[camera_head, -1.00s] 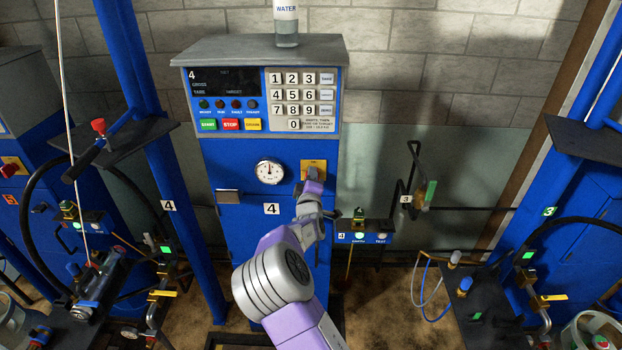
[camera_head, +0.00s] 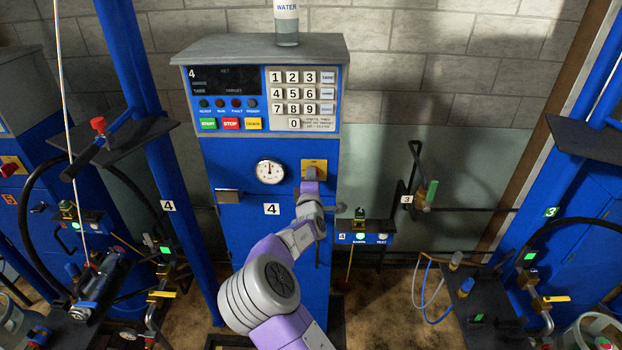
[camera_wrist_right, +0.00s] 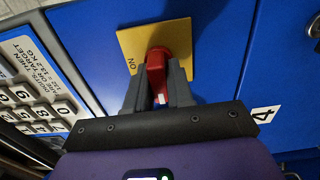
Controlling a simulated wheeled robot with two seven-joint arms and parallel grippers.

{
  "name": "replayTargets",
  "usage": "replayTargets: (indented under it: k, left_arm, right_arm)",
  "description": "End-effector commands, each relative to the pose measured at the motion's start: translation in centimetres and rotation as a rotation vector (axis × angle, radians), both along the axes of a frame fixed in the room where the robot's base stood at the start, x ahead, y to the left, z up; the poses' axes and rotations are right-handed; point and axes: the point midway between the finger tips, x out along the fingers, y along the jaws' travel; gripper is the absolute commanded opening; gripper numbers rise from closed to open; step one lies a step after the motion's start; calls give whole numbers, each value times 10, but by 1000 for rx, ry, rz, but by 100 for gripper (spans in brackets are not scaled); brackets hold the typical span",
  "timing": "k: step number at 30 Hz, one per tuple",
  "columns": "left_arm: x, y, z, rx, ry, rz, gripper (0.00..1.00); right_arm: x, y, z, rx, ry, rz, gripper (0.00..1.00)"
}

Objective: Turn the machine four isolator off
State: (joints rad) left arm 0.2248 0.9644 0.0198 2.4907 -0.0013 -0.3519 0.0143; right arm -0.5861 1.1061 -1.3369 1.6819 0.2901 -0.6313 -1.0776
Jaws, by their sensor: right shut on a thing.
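The machine four isolator is a red handle (camera_wrist_right: 156,68) on a yellow plate (camera_head: 314,166) at the right of the blue machine's front, beside the gauge. The yellow plate (camera_wrist_right: 128,45) fills the upper middle of the right wrist view, with "ON" lettering at its left. My right gripper (camera_wrist_right: 158,90) is shut on the red handle, one dark finger on each side of it. In the head view, the right gripper (camera_head: 311,182) hides the handle. My left gripper is not in view.
Machine four's cabinet (camera_head: 228,165) bears a keypad (camera_head: 300,97), a dark display (camera_head: 224,81) and a round gauge (camera_head: 270,172). A water bottle (camera_head: 287,25) stands on top. A small shelf (camera_head: 378,226) with lights sits to the right.

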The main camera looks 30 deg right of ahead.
Motion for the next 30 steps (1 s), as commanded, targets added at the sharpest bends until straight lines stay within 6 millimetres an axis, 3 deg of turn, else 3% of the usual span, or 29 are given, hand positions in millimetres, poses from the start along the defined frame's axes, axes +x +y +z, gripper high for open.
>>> replayTargets:
  k: [4, 5, 8, 20, 30]
  left_arm:
    - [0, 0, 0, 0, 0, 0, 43]
    - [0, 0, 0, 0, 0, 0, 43]
    - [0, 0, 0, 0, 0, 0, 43]
    - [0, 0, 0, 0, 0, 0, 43]
    - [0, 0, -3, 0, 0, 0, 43]
  right_arm:
    - [-1, -1, -1, -2, 5, -2, 0]
    - [-1, -1, -1, -2, 5, -2, 26]
    - [-1, -1, -1, -2, 3, -1, 42]
    - [-5, 3, 0, 1, 1, 0, 43]
    - [-45, 28, -1, 0, 2, 0, 43]
